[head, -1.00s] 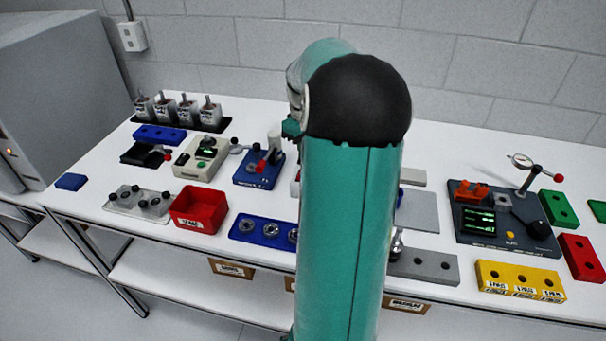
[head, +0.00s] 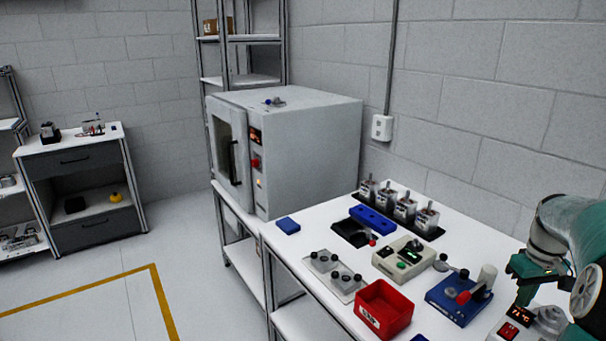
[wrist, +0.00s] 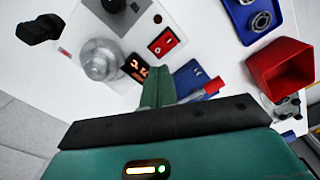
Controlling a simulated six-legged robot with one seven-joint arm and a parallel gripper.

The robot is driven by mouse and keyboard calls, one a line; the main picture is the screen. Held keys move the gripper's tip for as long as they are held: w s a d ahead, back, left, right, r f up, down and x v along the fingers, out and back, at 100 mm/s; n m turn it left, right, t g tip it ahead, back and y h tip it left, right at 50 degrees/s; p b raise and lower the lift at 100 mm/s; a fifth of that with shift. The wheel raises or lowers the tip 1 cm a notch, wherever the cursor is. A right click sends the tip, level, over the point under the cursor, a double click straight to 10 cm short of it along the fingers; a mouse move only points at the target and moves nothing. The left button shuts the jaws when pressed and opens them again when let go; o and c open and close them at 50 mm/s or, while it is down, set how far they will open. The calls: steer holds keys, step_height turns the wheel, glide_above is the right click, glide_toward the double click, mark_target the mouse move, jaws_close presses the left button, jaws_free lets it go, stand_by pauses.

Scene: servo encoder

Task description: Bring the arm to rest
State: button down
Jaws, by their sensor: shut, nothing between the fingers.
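My arm, teal with a pale joint, shows at the right edge in the head view. My gripper (head: 522,272) is at its end, above the right part of the white bench, over a small device with a red display (head: 512,322). In the wrist view my gripper (wrist: 158,88) is shut and empty, its green fingers together over the bench. Near the fingertips there are the device's red display (wrist: 137,67), a red rocker switch (wrist: 166,42) and a clear round part (wrist: 101,58). My gripper touches nothing that I can make out.
A red bin (head: 384,308), a blue fixture with a lever (head: 459,298), a grey-green meter box (head: 403,258) and several upright units (head: 405,207) crowd the bench (head: 320,222). A large grey oven (head: 305,150) stands at its far left end. The floor to the left is clear.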

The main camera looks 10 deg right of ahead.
steer(key=w+a+r+t+h, duration=0.1)
steer(key=a+r, duration=0.3)
steer(key=a, duration=0.7)
steer(key=w+a+r+t+h, duration=0.1)
steer(key=a+r, duration=0.2)
steer(key=a, duration=0.9)
steer(key=s+a+t+y, duration=0.1)
steer(key=s+a, duration=0.4)
steer(key=a, duration=0.4)
steer(key=s+a+f+n+t+y, duration=0.1)
steer(key=s+a, duration=0.3)
steer(key=a, duration=0.5)
steer(key=shift+s+t, duration=0.4)
steer(key=shift+t, duration=0.4)
